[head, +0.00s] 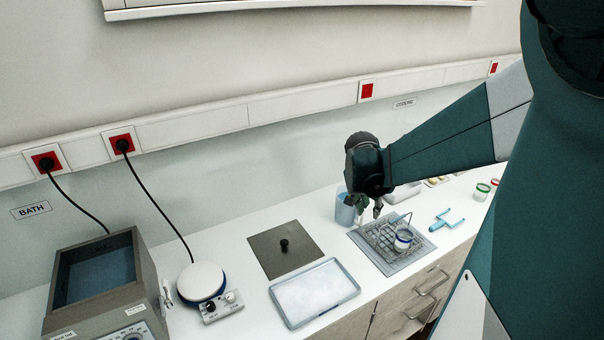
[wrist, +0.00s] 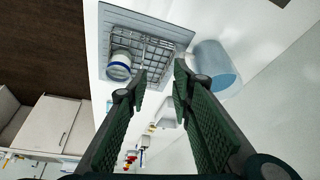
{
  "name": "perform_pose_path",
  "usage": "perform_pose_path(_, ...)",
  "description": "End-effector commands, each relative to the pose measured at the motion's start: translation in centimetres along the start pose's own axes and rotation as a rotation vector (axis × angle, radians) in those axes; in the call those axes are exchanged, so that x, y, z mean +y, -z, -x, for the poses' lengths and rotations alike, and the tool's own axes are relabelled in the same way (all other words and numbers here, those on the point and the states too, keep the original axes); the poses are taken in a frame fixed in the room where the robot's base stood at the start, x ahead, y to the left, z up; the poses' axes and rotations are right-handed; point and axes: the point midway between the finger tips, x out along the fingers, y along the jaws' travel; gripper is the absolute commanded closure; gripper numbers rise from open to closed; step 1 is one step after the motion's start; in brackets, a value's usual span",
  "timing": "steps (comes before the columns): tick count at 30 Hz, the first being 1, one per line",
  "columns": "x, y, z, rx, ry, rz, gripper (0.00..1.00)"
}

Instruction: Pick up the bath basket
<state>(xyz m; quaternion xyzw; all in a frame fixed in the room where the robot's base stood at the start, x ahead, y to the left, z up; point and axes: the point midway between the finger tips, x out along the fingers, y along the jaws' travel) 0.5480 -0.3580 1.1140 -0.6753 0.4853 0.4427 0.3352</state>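The bath basket (head: 380,232) is a wire basket standing on a grey mat or tray (head: 410,262) near the counter's front edge. A thin wire handle rises above it. A white jar with a blue band (head: 403,239) sits at the basket's right side. In the wrist view the basket (wrist: 152,52) lies beyond the fingertips, with the jar (wrist: 119,66) in its left part. My gripper (head: 377,210) points down above the basket's back part. In the wrist view the two fingers (wrist: 158,84) are apart with nothing visibly held; contact with the handle cannot be told.
A bluish clear beaker (head: 345,208) stands close behind the basket, left of my gripper. A light-blue three-armed piece (head: 446,220) lies to the right. A white tray (head: 312,325), a lid with a black knob (head: 262,243), a hotplate (head: 201,281) and a water bath (head: 78,310) stand left.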

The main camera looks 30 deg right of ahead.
Motion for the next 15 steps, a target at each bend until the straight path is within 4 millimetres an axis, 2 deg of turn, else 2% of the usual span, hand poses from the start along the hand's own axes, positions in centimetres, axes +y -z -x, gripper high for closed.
perform_pose_path(1,0.3,1.3,0.0,0.000,-0.015,-0.030,0.76)
perform_pose_path(6,2.0,4.3,-1.4,-0.001,-0.068,-0.134,0.76)
perform_pose_path(15,4.2,7.4,-3.3,0.002,-0.130,-0.258,0.76)
